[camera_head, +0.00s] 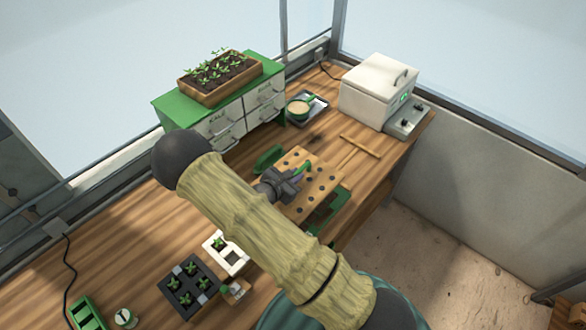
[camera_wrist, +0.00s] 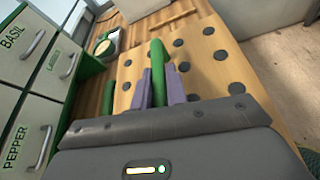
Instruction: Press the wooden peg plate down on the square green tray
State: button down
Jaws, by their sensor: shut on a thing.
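The wooden peg plate (camera_head: 320,183) is a square board with rows of dark round spots and a green handle (camera_head: 304,167) on top. My gripper (camera_head: 292,181) is shut on this handle; in the wrist view the fingers (camera_wrist: 161,88) stand on either side of the green handle (camera_wrist: 158,60), with the plate (camera_wrist: 207,42) beyond and below. The square green tray (camera_head: 331,212) shows past the plate's lower right edge; the rest of it is hidden by the plate and my arm. I cannot tell whether plate and tray touch.
A drawer cabinet (camera_head: 215,124), a small tray with a bowl (camera_head: 318,105), a wooden stick (camera_head: 361,146) and a white box (camera_head: 378,92) stand farther back. A black seedling tray (camera_head: 177,270) is at lower left.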

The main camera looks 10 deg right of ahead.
jog(key=shift+s+r, duration=0.1)
jog(key=shift+f+b, duration=2.7)
jog(key=shift+f, duration=1.45)
jog(key=shift+s+f+b, duration=0.1)
jog(key=shift+f+b, duration=0.4)
jog(key=shift+f, duration=0.05)
jog(key=shift+r, duration=0.1)
jog(key=shift+r+p, duration=2.9)
jog(key=shift+r, duration=1.65)
